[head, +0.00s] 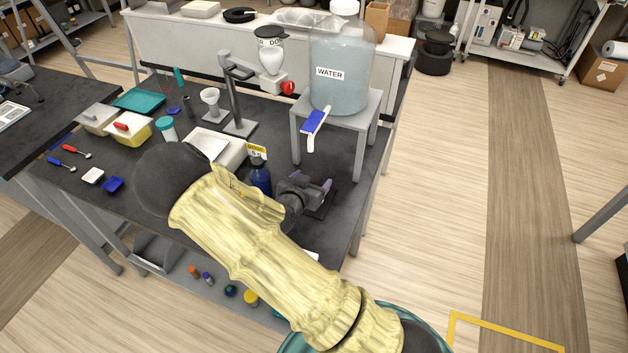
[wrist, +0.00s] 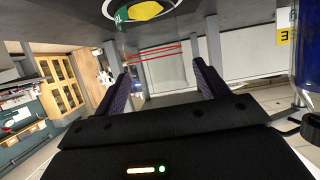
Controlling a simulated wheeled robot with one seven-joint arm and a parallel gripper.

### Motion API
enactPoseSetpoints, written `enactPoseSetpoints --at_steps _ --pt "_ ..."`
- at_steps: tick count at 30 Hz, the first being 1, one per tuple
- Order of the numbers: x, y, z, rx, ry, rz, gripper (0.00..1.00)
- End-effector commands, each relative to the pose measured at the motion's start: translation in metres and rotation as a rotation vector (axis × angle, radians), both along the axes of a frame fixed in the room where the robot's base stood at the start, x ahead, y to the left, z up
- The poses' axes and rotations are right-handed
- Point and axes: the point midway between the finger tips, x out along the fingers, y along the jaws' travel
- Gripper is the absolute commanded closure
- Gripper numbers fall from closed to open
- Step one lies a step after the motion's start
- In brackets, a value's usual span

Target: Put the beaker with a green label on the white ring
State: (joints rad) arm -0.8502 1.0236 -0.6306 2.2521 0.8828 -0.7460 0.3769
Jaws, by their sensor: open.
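My gripper (head: 311,184) is over the right front part of the black bench, beyond the sleeved forearm. At the top of the wrist view is a round thing with a green side, a pale rim and yellow inside (wrist: 146,12). It may be the green-labelled beaker, but it is cut by the frame edge. I cannot make out the beaker or the white ring in the head view; my arm covers part of the bench.
A blue bottle (head: 261,178) stands left of my gripper, and at the right of the wrist view (wrist: 309,55). The water tank (head: 340,95) stands on a grey stand (head: 369,104) behind. A white tray (head: 230,152) and a funnel stand (head: 238,127) are left.

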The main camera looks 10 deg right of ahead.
Motion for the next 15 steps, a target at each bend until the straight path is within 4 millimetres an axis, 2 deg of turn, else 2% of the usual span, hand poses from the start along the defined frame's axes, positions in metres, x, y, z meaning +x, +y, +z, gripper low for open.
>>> enactPoseSetpoints --at_steps 4,7,15 --pt "-0.001 0.001 0.004 0.0 0.0 0.001 0.27" --pt "-0.009 0.008 0.006 0.001 0.0 0.002 0.27" --pt "-0.047 0.036 0.025 0.002 0.0 0.005 0.27"
